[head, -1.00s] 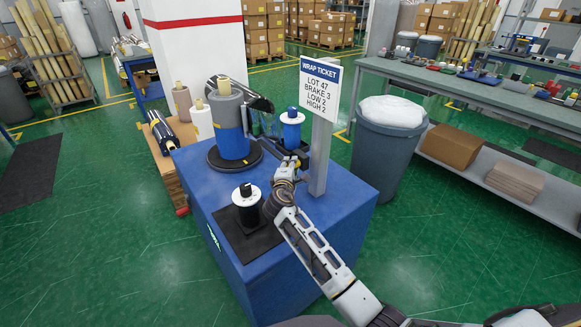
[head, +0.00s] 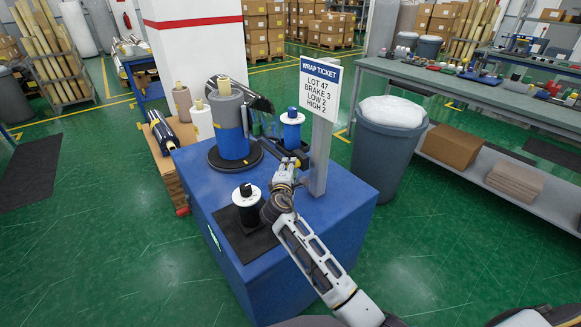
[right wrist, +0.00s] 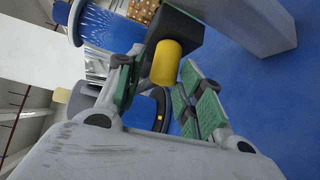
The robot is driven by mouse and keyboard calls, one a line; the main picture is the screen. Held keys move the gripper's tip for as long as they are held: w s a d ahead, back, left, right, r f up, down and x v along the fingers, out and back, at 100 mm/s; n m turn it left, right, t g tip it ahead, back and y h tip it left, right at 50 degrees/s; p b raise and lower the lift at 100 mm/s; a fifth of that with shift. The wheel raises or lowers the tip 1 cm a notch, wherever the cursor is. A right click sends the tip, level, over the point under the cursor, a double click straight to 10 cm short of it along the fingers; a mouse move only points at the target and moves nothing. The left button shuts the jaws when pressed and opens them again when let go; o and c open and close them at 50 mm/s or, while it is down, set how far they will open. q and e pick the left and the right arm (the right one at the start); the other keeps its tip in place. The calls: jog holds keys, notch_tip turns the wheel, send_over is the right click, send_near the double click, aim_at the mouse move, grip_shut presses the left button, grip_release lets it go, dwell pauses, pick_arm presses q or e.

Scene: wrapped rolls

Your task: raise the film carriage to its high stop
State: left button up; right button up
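The film carriage appears to be the dark block (head: 291,156) under a blue spool (head: 292,131) with white flanges, behind the sign post. In the right wrist view the black block (right wrist: 190,30) carries a yellow knob (right wrist: 168,62), and the blue spool (right wrist: 108,30) stands beside it. My right gripper (head: 288,168) is at the front of the block. In the right wrist view its green-padded fingers (right wrist: 160,92) are apart, with the knob showing between and just beyond their tips. I cannot tell whether they touch it. My left gripper is not in view.
A blue-wrapped roll (head: 231,130) stands on a dark turntable. A black spool (head: 247,206) sits on a dark mat near the front. The wrap ticket (head: 320,84) on a grey post (head: 322,155) reads brake 3, low 2, high 2. A grey bin (head: 387,160) stands right.

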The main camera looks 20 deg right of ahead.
jog(key=v, duration=0.9)
jog(key=shift+s, duration=0.1)
dwell(0.4)
